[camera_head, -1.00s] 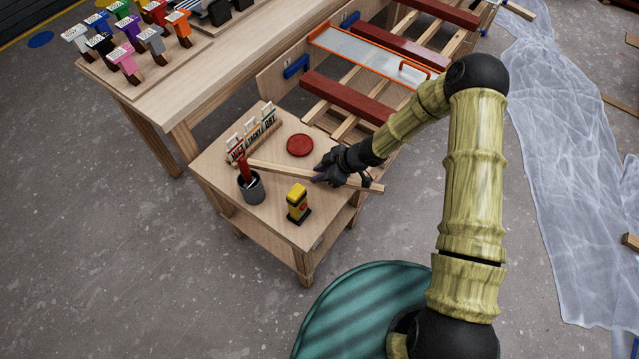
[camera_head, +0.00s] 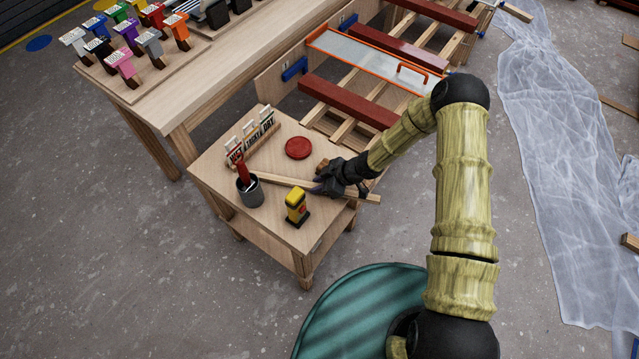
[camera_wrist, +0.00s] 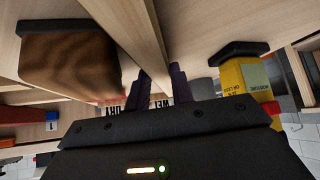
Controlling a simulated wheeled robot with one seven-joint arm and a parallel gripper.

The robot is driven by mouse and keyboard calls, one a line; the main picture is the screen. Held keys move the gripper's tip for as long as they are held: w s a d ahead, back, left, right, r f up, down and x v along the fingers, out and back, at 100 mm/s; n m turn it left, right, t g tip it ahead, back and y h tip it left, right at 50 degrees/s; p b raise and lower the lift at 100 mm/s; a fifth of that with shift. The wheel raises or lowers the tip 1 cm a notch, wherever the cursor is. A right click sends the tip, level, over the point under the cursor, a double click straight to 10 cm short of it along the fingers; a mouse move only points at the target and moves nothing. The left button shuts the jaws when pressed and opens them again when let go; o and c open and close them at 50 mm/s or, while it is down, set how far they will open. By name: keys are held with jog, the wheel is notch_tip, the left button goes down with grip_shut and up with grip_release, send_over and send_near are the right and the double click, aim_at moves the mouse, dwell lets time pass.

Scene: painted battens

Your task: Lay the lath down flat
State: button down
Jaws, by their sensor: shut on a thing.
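The lath (camera_head: 285,181), a thin pale wooden strip, lies nearly level across the small wooden table (camera_head: 220,140). Its left end is close to the grey cup (camera_head: 250,192), and its right end reaches past the table's right edge. My gripper (camera_head: 326,185) is shut on the lath right of its middle. The lath (camera_wrist: 132,25) also shows in the wrist view, running to the dark fingers (camera_wrist: 162,82). I cannot tell whether its underside touches the tabletop or hangs just above it.
A yellow moisture meter (camera_head: 297,207) stands in front of the lath. A red disc (camera_head: 299,148) and a sign rack (camera_head: 253,140) are behind it. A brown block (camera_wrist: 68,68) is close beside my fingers. Red battens (camera_head: 348,102) lie on a rack behind.

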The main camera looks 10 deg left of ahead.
jog(key=shift+s+f, duration=0.1)
jog(key=shift+f, duration=0.15)
jog(key=c, duration=1.2)
grip_release()
jog(key=shift+s+r, duration=0.1)
jog(key=p+v, duration=0.1)
jog(key=v, duration=1.6)
jog(key=shift+d, duration=0.2)
jog(key=shift+w+r, duration=0.1)
jog(key=shift+w, duration=0.1)
